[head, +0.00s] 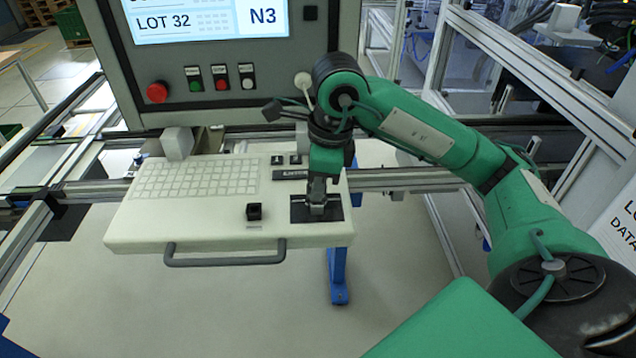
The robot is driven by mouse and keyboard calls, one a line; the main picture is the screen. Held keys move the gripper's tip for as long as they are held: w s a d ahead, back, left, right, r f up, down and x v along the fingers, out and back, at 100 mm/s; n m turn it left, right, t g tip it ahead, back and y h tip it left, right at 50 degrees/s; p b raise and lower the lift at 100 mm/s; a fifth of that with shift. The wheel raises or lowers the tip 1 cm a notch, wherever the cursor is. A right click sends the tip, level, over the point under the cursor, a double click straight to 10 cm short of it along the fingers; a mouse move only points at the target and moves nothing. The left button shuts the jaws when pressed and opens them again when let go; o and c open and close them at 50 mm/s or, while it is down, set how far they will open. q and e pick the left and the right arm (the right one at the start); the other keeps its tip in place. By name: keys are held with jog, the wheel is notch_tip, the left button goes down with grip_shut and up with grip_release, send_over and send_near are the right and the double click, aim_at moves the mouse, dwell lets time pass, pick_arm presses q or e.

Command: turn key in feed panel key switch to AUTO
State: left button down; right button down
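The feed panel is a pale console (135,225) with a white keyboard and a grey front handle. Near its right end is a dark square plate (298,213). My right gripper (317,207) points down onto this plate from my green arm, its fingertips at or just above it. The fingers look close together, but whether they are shut on a key is too small to tell. The key and the switch face are hidden by the gripper or too small to make out. My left gripper is out of view.
Metal rails (400,178) run behind the console.

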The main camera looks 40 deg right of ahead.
jog(key=m, duration=0.3)
jog(key=m+h, duration=0.1)
jog(key=m, duration=0.3)
jog(key=shift+a+m+t, duration=0.1)
jog(key=shift+m+t, duration=0.3)
jog(key=c, duration=1.8)
grip_release()
jog(key=shift+c, duration=0.2)
jog(key=o, duration=0.8)
jog(key=shift+o, duration=0.2)
jog(key=shift+r, duration=0.1)
jog(key=shift+r+p, duration=2.2)
jog(key=shift+r, duration=1.2)
